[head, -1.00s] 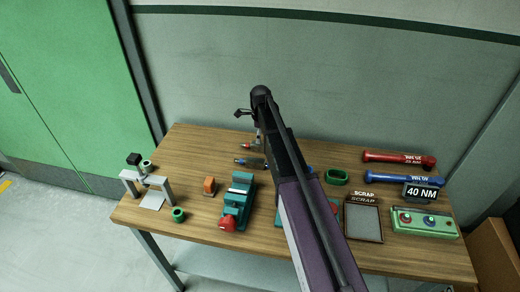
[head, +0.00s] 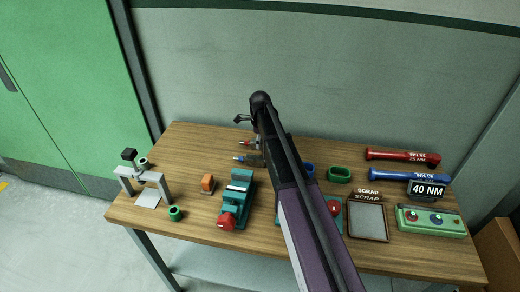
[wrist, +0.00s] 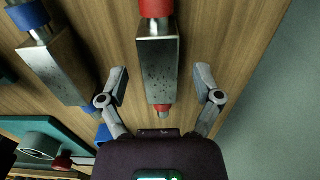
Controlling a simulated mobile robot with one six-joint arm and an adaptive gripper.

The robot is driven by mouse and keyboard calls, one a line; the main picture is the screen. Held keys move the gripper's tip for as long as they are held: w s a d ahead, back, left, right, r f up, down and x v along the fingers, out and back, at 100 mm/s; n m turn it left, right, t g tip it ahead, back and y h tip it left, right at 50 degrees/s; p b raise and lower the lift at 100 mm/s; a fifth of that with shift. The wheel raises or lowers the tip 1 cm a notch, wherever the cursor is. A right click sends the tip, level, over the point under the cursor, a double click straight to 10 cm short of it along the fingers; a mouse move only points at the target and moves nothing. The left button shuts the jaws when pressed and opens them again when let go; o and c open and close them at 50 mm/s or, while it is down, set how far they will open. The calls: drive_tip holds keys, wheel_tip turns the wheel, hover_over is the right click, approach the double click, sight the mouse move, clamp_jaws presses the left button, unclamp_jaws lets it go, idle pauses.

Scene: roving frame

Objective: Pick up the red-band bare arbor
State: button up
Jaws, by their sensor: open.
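The red-band bare arbor (wrist: 158,62) is a grey metal block with a red band at its far end and a small red tip at its near end. In the wrist view it lies between the two spread fingers of my gripper (wrist: 161,82), with a gap on both sides. My gripper is open and holds nothing. In the head view the red end of the arbor (head: 244,144) shows at the back of the table, left of my arm, which hides the rest. A similar blue-band arbor (wrist: 60,66) lies to its left in the wrist view.
The blue-band arbor's end (head: 240,157) is close in front of the red one. A teal vise (head: 238,192), an orange block (head: 208,183) and a grey press frame (head: 146,180) stand left. A scrap tray (head: 367,221) and torque wrenches (head: 400,155) are right.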

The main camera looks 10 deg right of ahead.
drive_tip(key=shift+f, duration=0.4)
idle(0.3)
clamp_jaws()
